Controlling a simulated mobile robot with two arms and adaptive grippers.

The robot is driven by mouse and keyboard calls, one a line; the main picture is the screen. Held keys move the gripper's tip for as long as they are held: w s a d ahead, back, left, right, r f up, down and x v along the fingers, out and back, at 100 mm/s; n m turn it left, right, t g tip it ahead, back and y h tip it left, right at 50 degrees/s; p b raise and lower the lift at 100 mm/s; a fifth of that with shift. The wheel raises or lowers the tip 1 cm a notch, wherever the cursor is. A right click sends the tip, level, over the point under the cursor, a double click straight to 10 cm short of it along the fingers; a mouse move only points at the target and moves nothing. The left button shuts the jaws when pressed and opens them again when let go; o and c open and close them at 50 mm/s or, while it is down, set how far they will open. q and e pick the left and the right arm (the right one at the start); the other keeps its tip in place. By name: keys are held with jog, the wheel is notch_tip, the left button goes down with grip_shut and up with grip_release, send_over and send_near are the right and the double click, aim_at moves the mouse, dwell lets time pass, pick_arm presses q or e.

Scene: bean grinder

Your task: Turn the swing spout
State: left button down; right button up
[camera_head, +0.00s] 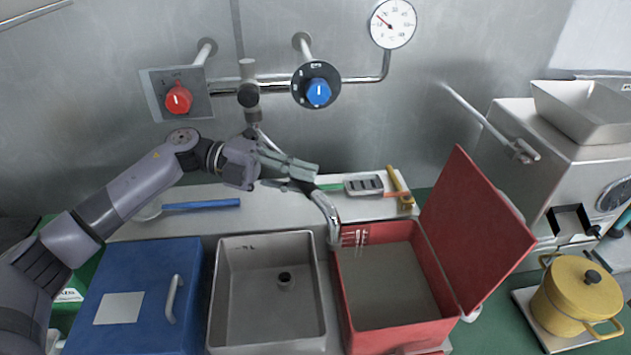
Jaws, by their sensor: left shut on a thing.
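The swing spout (326,206) is a chrome pipe. It comes out from the wall-mounted tap pipework and runs forward and to the right. Its bent-down end is near the left rim of the open red box (437,327), by the gap beside the grey sink (216,290). My left gripper (304,178) reaches in from the left and is shut on the spout's middle. Its fingers hide part of the pipe. My right gripper is not in view.
A red knob (178,98) and a blue knob (318,92) sit on the wall above, with a round gauge (393,23). A closed blue box (190,335) stands left of the sink. The red lid (470,225) stands up at right. A yellow pot (578,297) stands far right.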

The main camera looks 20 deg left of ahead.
pick_arm(q)
jog(key=shift+s+a+m+g+b, duration=0.75)
jog(key=shift+s+a+m+g, duration=0.35)
jog(key=shift+g, duration=0.3)
jog(key=shift+a, duration=0.1)
jog(key=c, duration=1.4)
grip_release()
jog(key=shift+c, duration=0.2)
